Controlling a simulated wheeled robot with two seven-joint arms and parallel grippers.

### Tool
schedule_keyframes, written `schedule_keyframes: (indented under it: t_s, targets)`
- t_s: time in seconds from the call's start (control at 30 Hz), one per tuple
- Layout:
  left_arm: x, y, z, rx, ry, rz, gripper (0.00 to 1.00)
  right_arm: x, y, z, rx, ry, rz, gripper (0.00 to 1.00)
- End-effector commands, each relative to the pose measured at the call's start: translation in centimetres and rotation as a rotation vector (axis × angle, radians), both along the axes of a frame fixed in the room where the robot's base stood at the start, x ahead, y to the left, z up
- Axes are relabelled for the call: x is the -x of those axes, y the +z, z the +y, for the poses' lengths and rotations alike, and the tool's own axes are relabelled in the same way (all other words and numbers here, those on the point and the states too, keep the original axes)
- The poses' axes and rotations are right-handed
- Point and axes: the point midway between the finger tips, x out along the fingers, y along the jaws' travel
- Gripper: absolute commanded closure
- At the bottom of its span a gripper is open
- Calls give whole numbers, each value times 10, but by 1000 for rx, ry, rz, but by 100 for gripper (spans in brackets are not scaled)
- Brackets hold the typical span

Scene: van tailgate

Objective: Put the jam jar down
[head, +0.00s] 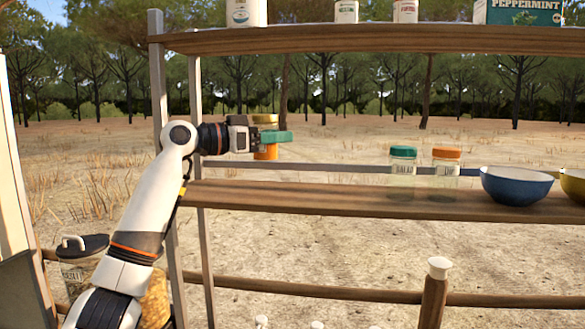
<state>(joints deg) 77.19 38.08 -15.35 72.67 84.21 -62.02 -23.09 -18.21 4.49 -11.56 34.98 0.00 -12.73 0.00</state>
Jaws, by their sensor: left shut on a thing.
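My left gripper (277,137) is shut on the jam jar, with a green finger across the jar's middle. The jar shows a gold lid (265,118) above the finger and an orange lower part (265,153) below it; the rest is hidden by the gripper. The jar looks upright. It appears held a little above the left end of the middle wooden shelf (350,198), with a gap below it in the picture. My right gripper is not in view.
A jar with a green lid (403,152), a jar with an orange lid (446,153), a blue bowl (516,187) and a yellow bowl (574,185) stand right on the middle shelf. The shelf between gripper and jars is clear. The upper shelf (380,40) and left post (158,90) are close.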

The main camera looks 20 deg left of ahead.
Motion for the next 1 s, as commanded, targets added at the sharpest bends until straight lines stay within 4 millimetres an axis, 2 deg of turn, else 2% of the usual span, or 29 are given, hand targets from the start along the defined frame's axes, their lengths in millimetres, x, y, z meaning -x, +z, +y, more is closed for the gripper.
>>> schedule_keyframes:
  t_s: [0.13,0.27,0.4,0.57,0.8,0.83,0.93,1.0]
  targets:
    - [0,-21,0,1,1,-1,81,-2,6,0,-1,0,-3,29]
    - [0,-32,1,1,1,0,81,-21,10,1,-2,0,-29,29]
    - [0,-54,1,1,1,2,81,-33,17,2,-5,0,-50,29]
    - [0,-67,1,3,2,-2,81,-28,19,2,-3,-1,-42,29]
    - [0,-68,1,2,1,-3,81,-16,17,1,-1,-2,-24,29]
    - [0,-69,1,1,1,0,46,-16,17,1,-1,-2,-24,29]
    - [0,-69,0,1,1,0,30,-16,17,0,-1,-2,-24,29]
    - [0,-69,0,1,1,0,28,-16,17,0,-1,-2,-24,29]
